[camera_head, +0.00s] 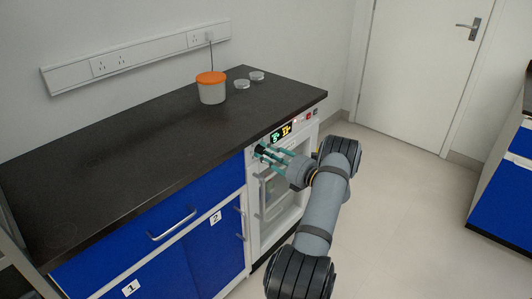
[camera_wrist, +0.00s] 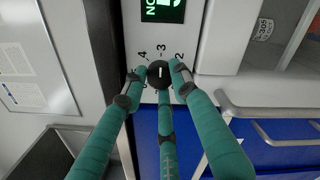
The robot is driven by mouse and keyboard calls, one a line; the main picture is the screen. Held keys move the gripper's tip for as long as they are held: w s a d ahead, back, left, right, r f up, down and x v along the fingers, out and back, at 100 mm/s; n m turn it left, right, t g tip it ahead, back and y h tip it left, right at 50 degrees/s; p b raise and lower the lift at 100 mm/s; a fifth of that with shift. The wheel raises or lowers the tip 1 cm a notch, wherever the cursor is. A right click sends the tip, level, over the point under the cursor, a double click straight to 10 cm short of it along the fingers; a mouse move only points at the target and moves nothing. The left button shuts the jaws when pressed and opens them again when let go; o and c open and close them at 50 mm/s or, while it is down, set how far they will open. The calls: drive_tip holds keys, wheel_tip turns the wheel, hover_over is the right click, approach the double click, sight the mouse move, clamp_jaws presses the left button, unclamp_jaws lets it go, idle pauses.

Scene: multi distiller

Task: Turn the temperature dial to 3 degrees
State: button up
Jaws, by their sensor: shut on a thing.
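The temperature dial (camera_wrist: 160,73) is a small round black knob on the white front panel in the wrist view. Its short white line stands upright and points toward the printed 3 (camera_wrist: 161,49); a 4 and a 2 are printed on either side. My gripper (camera_wrist: 159,80) has teal fingers with dark tips, closed around the dial from the left, right and below. In the head view my gripper (camera_head: 262,151) reaches the panel just under the counter. The dial is hidden there by the fingers.
A lit display (camera_head: 281,134) with green and yellow digits sits on the panel, partly shown in the wrist view (camera_wrist: 162,9). The black counter (camera_head: 130,145) holds a white tub with an orange lid (camera_head: 211,88) and two clear dishes. Open floor lies to the right.

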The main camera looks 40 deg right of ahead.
drive_tip(key=o, duration=1.1)
drive_tip(key=shift+o, duration=0.2)
drive_tip(key=s+d, duration=0.2)
drive_tip(key=s, duration=0.9)
drive_tip(key=shift+s, duration=0.4)
drive_tip(key=w, duration=0.4)
drive_tip(key=w+a, duration=0.1)
drive_tip(key=w, duration=0.3)
drive_tip(key=w+a, duration=0.1)
drive_tip(key=w, duration=0.3)
